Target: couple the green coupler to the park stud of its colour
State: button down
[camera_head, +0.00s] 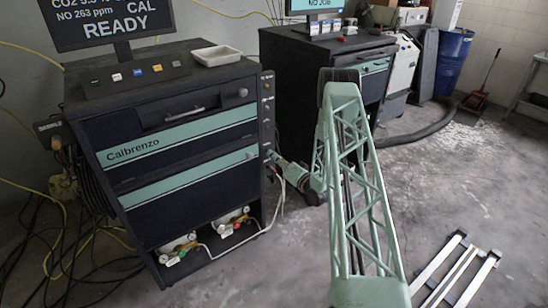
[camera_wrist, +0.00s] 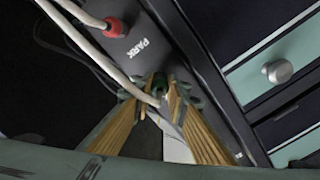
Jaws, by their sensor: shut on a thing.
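The green coupler (camera_wrist: 162,81) shows in the wrist view between the fingertips of my gripper (camera_wrist: 161,90). My gripper is shut on it, and a pale hose runs from it to the upper left. It lies close to the lower end of the dark panel marked PARK (camera_wrist: 136,50). Whether it touches a stud there is hidden by the fingers. A red coupler (camera_wrist: 113,28) with its own pale hose sits higher on that panel. In the head view my gripper (camera_head: 274,157) is at the right side of the Calbrenzo cabinet, and the coupler is too small to make out.
The Calbrenzo cabinet (camera_head: 168,132) has drawers, with a round knob (camera_wrist: 279,71) close on the right in the wrist view. A white tray (camera_head: 216,56) stands on top. A pale hose (camera_head: 283,195) hangs beside the cabinet. Metal rails (camera_head: 457,270) lie on the floor at right.

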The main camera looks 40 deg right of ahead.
jog(key=c, duration=2.5)
grip_release()
jog(key=shift+o, duration=0.2)
jog(key=shift+s, duration=0.1)
jog(key=s, duration=1.1)
jog(key=shift+s+a, duration=0.35)
jog(key=shift+a, duration=0.1)
jog(key=shift+r, duration=0.1)
